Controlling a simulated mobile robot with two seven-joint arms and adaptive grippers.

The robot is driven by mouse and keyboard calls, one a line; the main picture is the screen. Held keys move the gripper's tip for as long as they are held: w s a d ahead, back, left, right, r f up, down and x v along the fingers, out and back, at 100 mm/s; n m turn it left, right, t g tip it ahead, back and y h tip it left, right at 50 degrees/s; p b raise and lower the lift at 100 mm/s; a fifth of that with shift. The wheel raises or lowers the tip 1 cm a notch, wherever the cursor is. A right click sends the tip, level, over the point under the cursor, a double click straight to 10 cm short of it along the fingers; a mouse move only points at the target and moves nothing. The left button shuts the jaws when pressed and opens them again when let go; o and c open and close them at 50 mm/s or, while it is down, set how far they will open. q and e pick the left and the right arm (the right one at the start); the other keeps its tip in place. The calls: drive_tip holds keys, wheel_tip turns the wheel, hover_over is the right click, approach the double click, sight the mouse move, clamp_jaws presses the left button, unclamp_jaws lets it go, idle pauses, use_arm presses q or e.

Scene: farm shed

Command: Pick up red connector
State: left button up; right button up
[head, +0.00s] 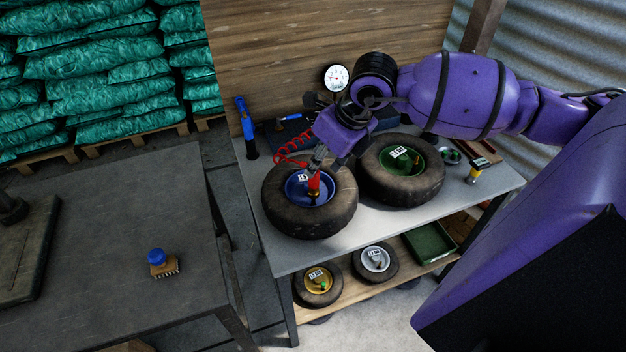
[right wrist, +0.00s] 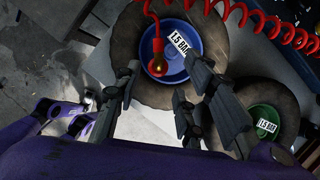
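The red connector (head: 314,187) hangs on a red coiled hose (head: 290,150) and stands over the blue wheel rim (head: 296,190) of the left tire on the workbench. In the right wrist view the connector (right wrist: 158,48) has a brass-coloured end over the blue rim. My right gripper (head: 319,158) is just above the connector in the head view. In the right wrist view its fingers (right wrist: 163,88) are spread, with the connector showing beyond and between the tips. I cannot tell whether they touch it. My left gripper is not in view.
A tire with a green rim (head: 402,160) lies close on the right. A pressure gauge (head: 336,77) and a blue bottle-like tool (head: 246,126) stand behind. A brush (head: 162,265) lies on the dark left table.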

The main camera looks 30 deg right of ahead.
sight(313, 187)
drive_tip(key=x, duration=0.5)
drive_tip(key=shift+s+a+f, duration=0.15)
drive_tip(key=shift+s+a, duration=0.05)
drive_tip(key=shift+a, duration=0.1)
drive_tip(key=shift+c, duration=0.5)
clamp_jaws()
